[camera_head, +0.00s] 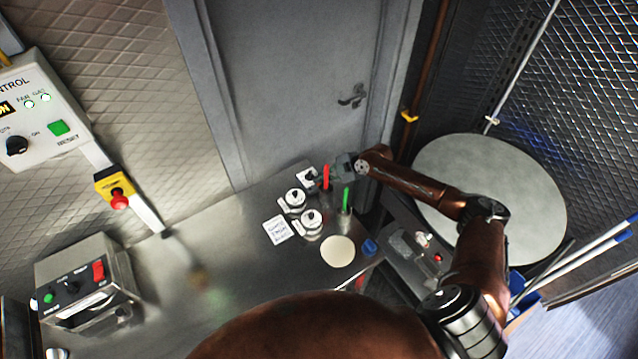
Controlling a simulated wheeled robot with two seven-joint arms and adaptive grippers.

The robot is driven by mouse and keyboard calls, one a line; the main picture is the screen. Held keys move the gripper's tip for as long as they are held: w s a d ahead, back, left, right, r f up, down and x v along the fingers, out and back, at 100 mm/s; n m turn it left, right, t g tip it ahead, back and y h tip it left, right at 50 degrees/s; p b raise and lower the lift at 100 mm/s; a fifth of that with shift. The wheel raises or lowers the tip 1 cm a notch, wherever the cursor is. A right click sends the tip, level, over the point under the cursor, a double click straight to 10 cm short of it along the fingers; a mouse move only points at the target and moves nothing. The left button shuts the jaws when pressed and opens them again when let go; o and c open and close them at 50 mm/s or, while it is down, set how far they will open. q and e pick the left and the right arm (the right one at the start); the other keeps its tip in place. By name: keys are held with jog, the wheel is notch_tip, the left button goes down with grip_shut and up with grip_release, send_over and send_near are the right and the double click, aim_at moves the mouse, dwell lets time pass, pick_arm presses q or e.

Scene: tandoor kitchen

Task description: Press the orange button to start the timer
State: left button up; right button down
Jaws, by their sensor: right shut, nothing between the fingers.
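My right arm reaches over the far right part of the steel counter. Its gripper (338,167) is shut with nothing held. It is close to a red upright item (326,177) and a small white unit with a dark top (308,178); I cannot tell whether it touches either. I cannot make out a clearly orange button; the gripper may hide part of what stands there. My left gripper is not in view.
Two round white items (312,219), a printed card (276,229), a green-topped holder (346,205) and a pale disc (337,252) crowd the counter (225,255). At left are a control panel (60,110), a red emergency stop (119,200) and a switch box (85,280).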

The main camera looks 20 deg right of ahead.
jog(key=shift+s+f, duration=0.5)
jog(key=shift+f, duration=0.2)
jog(key=shift+r+p, duration=0.35)
jog(key=shift+p, duration=0.1)
jog(key=shift+r, duration=0.2)
jog(key=shift+s+r, duration=0.2)
jog(key=shift+s, duration=0.1)
jog(key=shift+w+r+p, duration=0.1)
jog(key=shift+r+p, duration=0.2)
jog(key=shift+w+r+p, duration=0.2)
jog(key=shift+r+p, duration=1.05)
jog(key=shift+r, duration=1.25)
